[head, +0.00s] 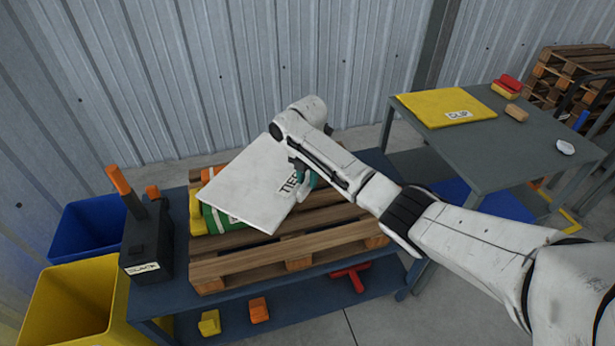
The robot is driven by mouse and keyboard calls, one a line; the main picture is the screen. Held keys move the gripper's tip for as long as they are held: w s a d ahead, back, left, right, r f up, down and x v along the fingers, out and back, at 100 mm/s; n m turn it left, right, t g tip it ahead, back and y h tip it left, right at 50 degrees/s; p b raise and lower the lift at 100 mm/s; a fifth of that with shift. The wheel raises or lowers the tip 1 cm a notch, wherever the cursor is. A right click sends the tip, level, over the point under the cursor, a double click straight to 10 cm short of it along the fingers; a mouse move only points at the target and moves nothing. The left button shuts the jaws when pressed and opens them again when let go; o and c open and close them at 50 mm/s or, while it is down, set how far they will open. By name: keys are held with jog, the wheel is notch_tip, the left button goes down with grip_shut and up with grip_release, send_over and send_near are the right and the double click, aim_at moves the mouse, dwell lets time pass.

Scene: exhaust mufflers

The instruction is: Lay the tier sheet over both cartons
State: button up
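The tier sheet (240,188) is a thin white-grey square with a partly covered label starting "TIER". It is turned at an angle over the pallet and covers most of what is below. A green and white carton (217,221) shows under its left and lower edges, on the wooden pallet (285,253). I cannot tell whether the sheet touches the cartons.
The pallet is on a blue-grey bench. A black holder (147,245) with orange-handled tools stands left, beside blue (88,226) and yellow (72,300) bins. A table at right holds a yellow "CLIP" sheet (447,108) and small items. Corrugated wall stands behind.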

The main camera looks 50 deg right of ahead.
jog(key=shift+o, duration=0.9)
notch_tip(320, 180, up, 13)
jog(key=a+f+m, duration=0.1)
jog(key=a+f, duration=0.1)
jog(key=a, duration=0.2)
jog(key=a+f+m+y, duration=0.1)
jog(key=a+f, duration=0.2)
jog(key=a, duration=0.2)
jog(key=a+f+m+t, duration=0.1)
jog(key=a+f, duration=0.2)
jog(key=a, duration=0.2)
jog(key=shift+s+a+m+y+p, duration=0.15)
jog(key=shift+s+m+y+p, duration=0.15)
jog(key=s+a+f+m, duration=0.5)
jog(key=s+a+m, duration=0.1)
jog(key=s, duration=0.3)
jog(key=s+a+f+m, duration=0.5)
jog(key=s+a, duration=0.2)
jog(key=s, duration=0.2)
jog(key=s+d+m+h, duration=0.1)
jog(key=s+d+m, duration=0.1)
jog(key=s, duration=0.4)
jog(key=s+d+m, duration=0.2)
jog(key=s+m, duration=0.2)
jog(key=s, duration=0.3)
jog(key=shift+s+d+h, duration=0.2)
jog(key=shift+s+h, duration=0.05)
jog(key=shift+h, duration=0.15)
